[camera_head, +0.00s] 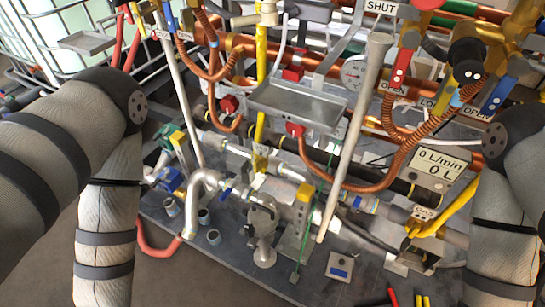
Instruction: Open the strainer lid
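A grey metal fitting (263,222) low in the middle of the pipework has a rounded body and a downward stub; it looks like the strainer, but I cannot tell for sure. Its lid is too small to make out, so I cannot tell whether it is open or shut. My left arm (105,235) comes in from the left and bends down out of the picture. My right arm (500,235) does the same at the right edge. Neither gripper is in view.
Copper pipes and hoses crowd the back. A grey tray (297,103) juts out above the fitting. A flow meter (438,167) reads "0 L/min". A pale rod (355,135) slants through the middle. Red and yellow handled tools (408,299) lie at the bottom. Open floor shows at lower left.

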